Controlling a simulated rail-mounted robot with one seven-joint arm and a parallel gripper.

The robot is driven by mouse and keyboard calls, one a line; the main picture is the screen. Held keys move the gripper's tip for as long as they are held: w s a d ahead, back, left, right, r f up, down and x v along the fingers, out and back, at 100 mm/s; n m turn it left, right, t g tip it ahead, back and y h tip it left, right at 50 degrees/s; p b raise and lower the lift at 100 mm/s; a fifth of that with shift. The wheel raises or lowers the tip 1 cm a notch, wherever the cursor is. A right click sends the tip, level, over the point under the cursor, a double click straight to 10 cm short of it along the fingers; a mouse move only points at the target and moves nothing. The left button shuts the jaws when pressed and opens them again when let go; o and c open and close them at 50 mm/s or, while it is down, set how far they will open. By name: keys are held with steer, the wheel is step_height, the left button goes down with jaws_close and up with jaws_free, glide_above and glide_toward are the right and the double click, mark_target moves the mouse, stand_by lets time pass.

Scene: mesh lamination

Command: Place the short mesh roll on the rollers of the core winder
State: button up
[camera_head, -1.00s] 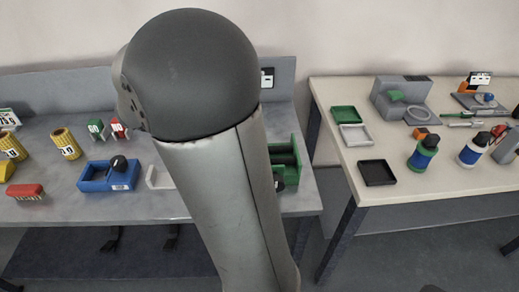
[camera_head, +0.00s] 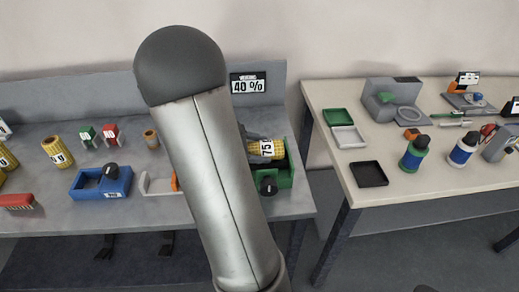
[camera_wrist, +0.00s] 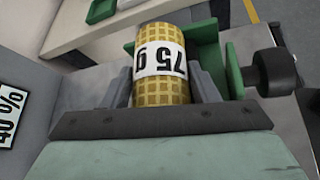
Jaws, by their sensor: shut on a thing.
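A yellow mesh roll with a white "75 g" label (camera_wrist: 160,62) is clamped between the two grey fingers of my gripper (camera_wrist: 161,85) in the wrist view. In the head view the roll (camera_head: 267,149) shows at the green core winder (camera_head: 287,178), to the right of my arm. In the wrist view the green winder (camera_wrist: 237,45) stands around the roll's far end and right side, with its black knob (camera_wrist: 274,72) to the right. The rollers are hidden, so I cannot tell whether the roll touches them.
A blue unit with a black knob (camera_head: 101,183), a white bracket (camera_head: 157,184) and more yellow rolls (camera_head: 57,152) stand on the grey bench to the left. A "40 %" sign (camera_head: 248,83) is behind. The cream table (camera_head: 330,95) at right holds trays and bottles.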

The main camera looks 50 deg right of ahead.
steer(key=o, duration=1.2)
steer(key=shift+f, duration=0.2)
steer(key=v, duration=1.2)
steer(key=s+a+f+m+t+y, duration=0.1)
steer(key=s+a+m+t+y, duration=0.1)
steer(key=a, duration=0.6)
steer(key=s+a+f+m+t+y, duration=0.1)
steer(key=s+a+m+t+y, duration=0.1)
steer(key=s+a+y, duration=0.3)
steer(key=s+a+f+m+t+y, duration=0.1)
steer(key=s+a+m+t+y, duration=0.1)
steer(key=a, duration=1)
steer(key=shift+s+a+f+m+t+y+b, duration=0.1)
steer(key=shift+s+a+m+t+y+b, duration=0.15)
steer(key=shift+s+y, duration=0.2)
steer(key=shift+s+a+m+t+y+b, duration=0.1)
steer(key=shift+s+a+m+t+y, duration=0.05)
steer(key=shift+s+t+y, duration=0.3)
